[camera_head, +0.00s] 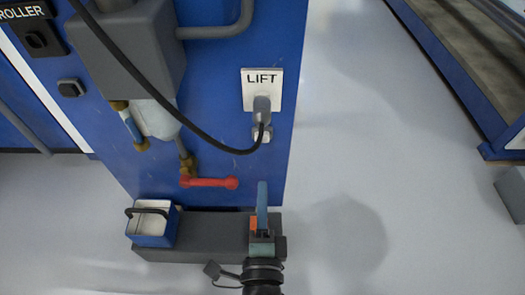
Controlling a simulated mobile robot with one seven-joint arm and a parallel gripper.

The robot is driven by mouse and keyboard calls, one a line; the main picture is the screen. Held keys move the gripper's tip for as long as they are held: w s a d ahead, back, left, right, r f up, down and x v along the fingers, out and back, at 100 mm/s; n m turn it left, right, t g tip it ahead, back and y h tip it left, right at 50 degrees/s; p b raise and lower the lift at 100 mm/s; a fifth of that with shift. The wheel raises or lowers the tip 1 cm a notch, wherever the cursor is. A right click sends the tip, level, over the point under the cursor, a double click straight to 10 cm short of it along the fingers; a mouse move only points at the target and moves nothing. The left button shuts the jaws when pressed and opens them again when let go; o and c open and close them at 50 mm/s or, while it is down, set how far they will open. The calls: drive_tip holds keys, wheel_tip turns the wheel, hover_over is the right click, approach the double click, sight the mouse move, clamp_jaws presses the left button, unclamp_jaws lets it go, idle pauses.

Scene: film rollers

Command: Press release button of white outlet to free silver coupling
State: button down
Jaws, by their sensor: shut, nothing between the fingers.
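The white outlet (247,101), a plate marked LIFT, is on the blue panel near its right edge. The silver coupling (262,104) sits on the outlet's lower part, with a black cable running from it up to the left. A small pale piece (262,138) shows just below the coupling; I cannot tell whether it is the release button. My gripper (262,188) is below the outlet in the picture, its blue fingers pointing up toward it. It is shut and empty, and appears apart from the outlet and coupling.
A red-handled valve (210,182) is left of my gripper. A blue bin (152,228) stands on a dark grey ledge (212,238) below. A grey box (130,50) is at upper left. Pale floor (350,150) is clear to the right.

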sight(262, 140)
drive_tip(key=w+b, duration=0.4)
drive_tip(key=w, duration=0.6)
drive_tip(key=shift+w+f, duration=0.1)
drive_tip(key=shift+w, duration=0.4)
